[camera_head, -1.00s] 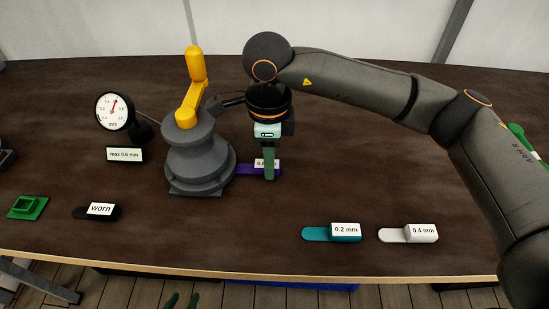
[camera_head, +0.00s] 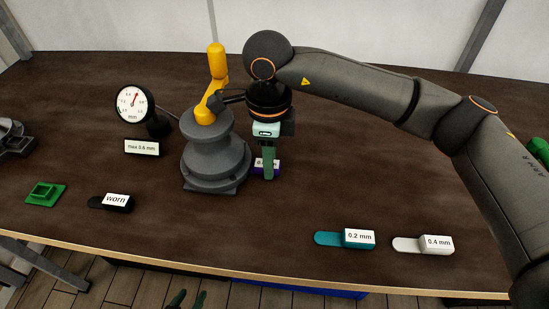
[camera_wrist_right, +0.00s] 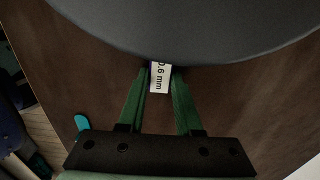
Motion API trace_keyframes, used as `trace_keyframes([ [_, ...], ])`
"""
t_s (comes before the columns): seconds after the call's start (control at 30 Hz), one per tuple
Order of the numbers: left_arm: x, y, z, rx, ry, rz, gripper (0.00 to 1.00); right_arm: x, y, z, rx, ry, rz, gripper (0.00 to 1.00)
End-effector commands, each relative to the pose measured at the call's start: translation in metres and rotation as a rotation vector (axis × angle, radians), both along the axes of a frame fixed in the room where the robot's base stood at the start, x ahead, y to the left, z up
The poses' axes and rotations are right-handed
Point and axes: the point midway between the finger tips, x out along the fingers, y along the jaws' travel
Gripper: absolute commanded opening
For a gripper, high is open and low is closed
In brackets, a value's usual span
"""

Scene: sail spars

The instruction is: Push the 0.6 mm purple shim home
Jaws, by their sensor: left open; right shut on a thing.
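The purple shim (camera_head: 277,174) lies low at the right side of the grey pedestal (camera_head: 214,160). Its tongue is out of sight at the pedestal, and its white-labelled handle is close against the pedestal's edge. My right gripper (camera_head: 266,176) is shut on the handle, fingers pointing down. In the right wrist view, the "0.6 mm" label (camera_wrist_right: 160,78) shows between the green fingers, with its end at the pedestal's rim (camera_wrist_right: 190,45); I cannot tell whether they touch. My left gripper (camera_head: 187,300) is open and empty at the bottom edge, in front of the table.
A dial gauge (camera_head: 134,103) and "max 0.6 mm" sign (camera_head: 142,148) stand left of the pedestal. A black "worn" shim (camera_head: 112,202) and green square piece (camera_head: 44,193) lie front left. Teal 0.2 mm (camera_head: 345,239) and white 0.4 mm (camera_head: 423,244) shims lie front right.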

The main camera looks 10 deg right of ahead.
Motion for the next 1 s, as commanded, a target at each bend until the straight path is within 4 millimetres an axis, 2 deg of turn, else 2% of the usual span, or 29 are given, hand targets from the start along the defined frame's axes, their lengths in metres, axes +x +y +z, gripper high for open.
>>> trace_keyframes([
  [0.47, 0.0001, -0.0004, -0.0002, -0.001, -0.001, -0.001, 0.5, 0.001, 0.0039, 0.0003, 0.001, -0.001, 0.0, 0.0],
  [0.5, 0.0001, -0.0005, -0.0002, -0.001, -0.001, -0.001, 0.5, 0.001, 0.0039, 0.0003, 0.001, -0.001, 0.0, 0.36],
  [0.8, 0.0002, -0.0007, 0.0001, -0.001, -0.001, -0.001, 0.5, 0.001, 0.0037, 0.0002, 0.001, 0.0, 0.0, 0.69],
  [1.0, 0.0003, -0.0008, 0.0003, -0.001, -0.002, -0.001, 0.5, 0.0009, 0.0035, 0.0001, 0.0, 0.0, 0.0, 0.69],
])
